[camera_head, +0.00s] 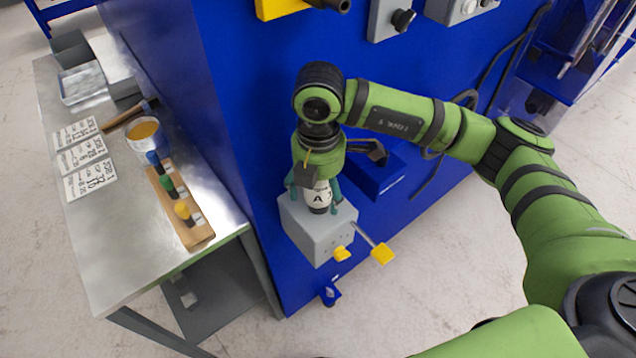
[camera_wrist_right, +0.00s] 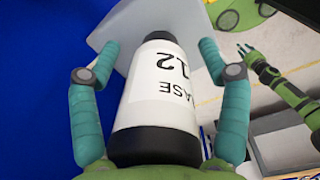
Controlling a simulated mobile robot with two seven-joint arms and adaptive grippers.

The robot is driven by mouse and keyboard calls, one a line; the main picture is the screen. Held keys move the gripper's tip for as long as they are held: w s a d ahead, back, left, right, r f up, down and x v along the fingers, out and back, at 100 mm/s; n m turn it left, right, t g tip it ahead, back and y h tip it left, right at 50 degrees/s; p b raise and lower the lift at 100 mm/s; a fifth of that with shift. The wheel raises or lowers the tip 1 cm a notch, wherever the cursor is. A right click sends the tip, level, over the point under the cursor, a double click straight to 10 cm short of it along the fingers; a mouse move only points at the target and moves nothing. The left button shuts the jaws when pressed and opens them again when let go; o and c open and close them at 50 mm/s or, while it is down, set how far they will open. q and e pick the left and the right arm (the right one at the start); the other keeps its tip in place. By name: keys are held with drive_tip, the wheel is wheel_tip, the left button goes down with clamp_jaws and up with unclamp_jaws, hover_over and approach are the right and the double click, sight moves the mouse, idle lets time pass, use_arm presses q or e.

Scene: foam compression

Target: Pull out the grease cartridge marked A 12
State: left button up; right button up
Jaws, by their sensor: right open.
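The grease cartridge (camera_head: 318,198) is a white cylinder with dark ends, standing in the top of a grey box (camera_head: 322,232) on the blue machine. An "A" shows on its label in the head view. In the right wrist view the cartridge (camera_wrist_right: 160,90) shows "ASE" and "12", upside down. My right gripper (camera_head: 314,193) is above the box, its teal fingers on either side of the cartridge. In the wrist view the fingers (camera_wrist_right: 160,50) are open, with gaps to the cartridge. My left gripper (camera_wrist_right: 245,50) appears small in the wrist view, too small to judge.
A metal table (camera_head: 105,255) stands left of the blue machine (camera_head: 235,120). It holds a wooden rack (camera_head: 203,236) with blue, green and yellow-topped items, a tin (camera_head: 145,133), labelled cards (camera_head: 88,180) and a tray (camera_head: 82,84).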

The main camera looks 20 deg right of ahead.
drive_tip(key=shift+f+b, duration=0.1)
drive_tip(key=shift+b, duration=0.3)
idle(0.7)
drive_tip(key=shift+w, duration=0.1)
clamp_jaws()
drive_tip(key=shift+r, duration=0.2)
drive_tip(key=shift+w+a+r+p, duration=0.1)
drive_tip(key=shift+r+p, duration=0.75)
drive_tip(key=shift+r, duration=0.3)
drive_tip(key=shift+r+p, duration=1)
drive_tip(key=shift+r, duration=0.75)
